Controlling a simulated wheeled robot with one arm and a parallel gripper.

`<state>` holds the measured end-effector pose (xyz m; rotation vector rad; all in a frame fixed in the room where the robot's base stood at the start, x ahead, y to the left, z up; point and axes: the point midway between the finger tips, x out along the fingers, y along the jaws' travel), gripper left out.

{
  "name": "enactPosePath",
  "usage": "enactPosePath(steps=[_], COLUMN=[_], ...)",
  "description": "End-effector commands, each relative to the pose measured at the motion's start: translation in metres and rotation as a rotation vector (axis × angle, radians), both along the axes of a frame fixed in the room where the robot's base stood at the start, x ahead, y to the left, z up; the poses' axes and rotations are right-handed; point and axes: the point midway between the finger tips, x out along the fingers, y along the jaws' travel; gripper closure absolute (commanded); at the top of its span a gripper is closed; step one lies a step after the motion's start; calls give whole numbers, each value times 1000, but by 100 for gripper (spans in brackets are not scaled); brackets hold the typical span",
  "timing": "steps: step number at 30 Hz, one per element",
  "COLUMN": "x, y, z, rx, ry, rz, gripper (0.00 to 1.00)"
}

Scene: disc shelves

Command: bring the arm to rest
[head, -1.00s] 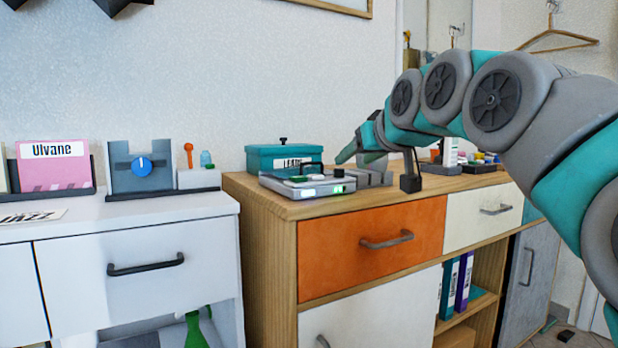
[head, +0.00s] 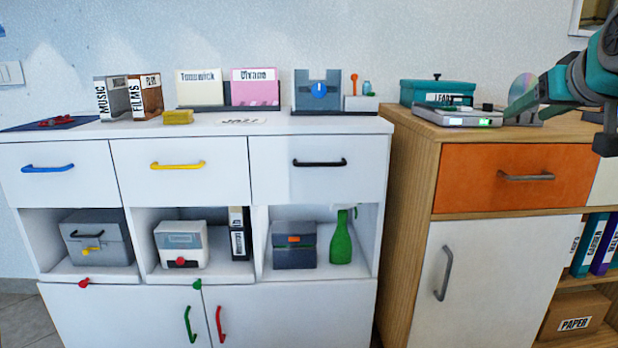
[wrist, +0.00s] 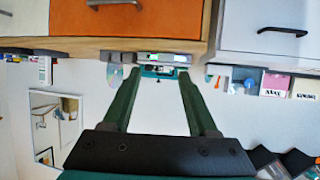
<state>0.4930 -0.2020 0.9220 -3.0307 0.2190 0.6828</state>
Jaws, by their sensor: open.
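My gripper (wrist: 158,76) is open, its two green fingers apart with nothing between them in the wrist view. In the head view my gripper (head: 525,104) is at the upper right, over the wooden cabinet (head: 410,190). A shiny disc (head: 522,86) stands upright behind the fingers; it also shows beside the left finger in the upside-down wrist view (wrist: 114,77). A grey player (head: 455,117) with green lights sits on the cabinet top, left of the gripper. Most of my arm is outside the head view.
A teal box (head: 437,92) stands behind the player. The white cabinet (head: 190,135) at left bears pink and cream card holders, a grey device with a blue knob (head: 318,90), a yellow block (head: 178,117) and small file boxes (head: 128,97).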

Motion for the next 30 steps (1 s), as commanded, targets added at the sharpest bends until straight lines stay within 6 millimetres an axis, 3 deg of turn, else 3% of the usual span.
enactPosePath(steps=[5, 11, 17, 20, 24, 30], x=[1, -4, -28, -57, -117, -217], y=[26, 67, 118, 148, 179, 198], z=[-19, -58, -119, -163, -229, -296], rx=[4, 9, 19, 25, 37, 65], ry=[67, 192, 387, 534, 770, 1072], rz=[38, 92, 154, 185, 202, 172], gripper=[41, 41, 41, 41, 41, 41])
